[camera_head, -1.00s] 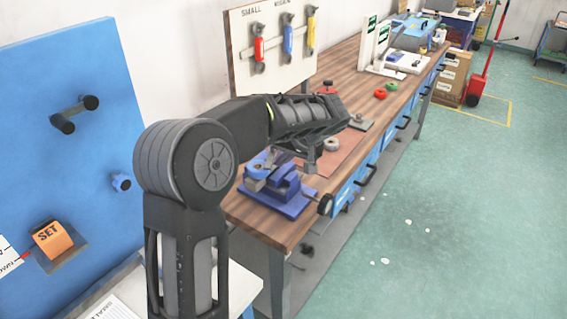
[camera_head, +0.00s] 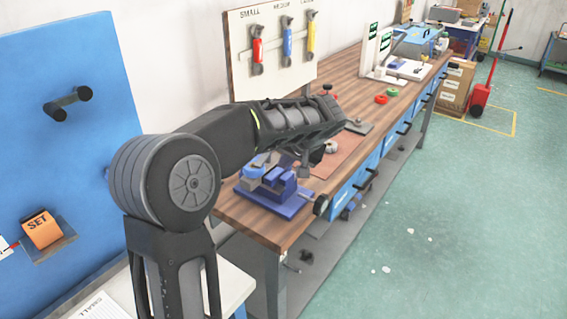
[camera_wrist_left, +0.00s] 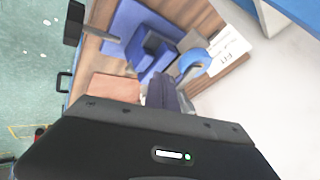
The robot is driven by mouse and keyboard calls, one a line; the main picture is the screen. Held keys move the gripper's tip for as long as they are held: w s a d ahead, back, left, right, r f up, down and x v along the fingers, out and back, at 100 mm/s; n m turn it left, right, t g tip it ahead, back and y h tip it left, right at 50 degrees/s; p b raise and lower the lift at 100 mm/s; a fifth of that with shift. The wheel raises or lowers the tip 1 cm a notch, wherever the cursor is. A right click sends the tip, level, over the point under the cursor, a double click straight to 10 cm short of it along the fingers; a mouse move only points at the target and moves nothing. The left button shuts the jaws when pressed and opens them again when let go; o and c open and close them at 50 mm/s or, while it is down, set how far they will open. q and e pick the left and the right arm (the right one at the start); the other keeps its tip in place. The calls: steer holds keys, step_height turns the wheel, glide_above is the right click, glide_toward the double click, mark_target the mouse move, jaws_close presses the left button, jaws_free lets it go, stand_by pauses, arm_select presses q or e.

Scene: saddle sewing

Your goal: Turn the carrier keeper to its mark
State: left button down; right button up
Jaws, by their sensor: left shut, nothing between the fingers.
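I cannot tell for certain which part is the carrier keeper or where its mark is. A blue fixture (camera_head: 272,196) on a flat base stands on the near end of the wooden bench. It also shows in the left wrist view (camera_wrist_left: 128,28), with a blue curved part (camera_wrist_left: 192,62) beside it. My left gripper (camera_head: 305,170) is over the bench just behind the fixture, pointing down, shut and empty. In the left wrist view its dark fingers (camera_wrist_left: 165,92) are near the blue parts; whether they touch cannot be told. My right gripper is not in view.
A blue board (camera_head: 70,130) with a black handle (camera_head: 67,103) and an orange SET block (camera_head: 42,229) stands left. A tool panel (camera_head: 272,72) stands behind the bench (camera_head: 350,88). Red (camera_head: 381,99) and green (camera_head: 392,92) rings lie farther along. The right floor is mostly open.

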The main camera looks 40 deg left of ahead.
arm_select(q)
steer(key=b+v, duration=0.1)
steer(key=v, duration=0.9)
steer(key=shift+w+d, duration=0.15)
steer(key=shift+d, duration=0.1)
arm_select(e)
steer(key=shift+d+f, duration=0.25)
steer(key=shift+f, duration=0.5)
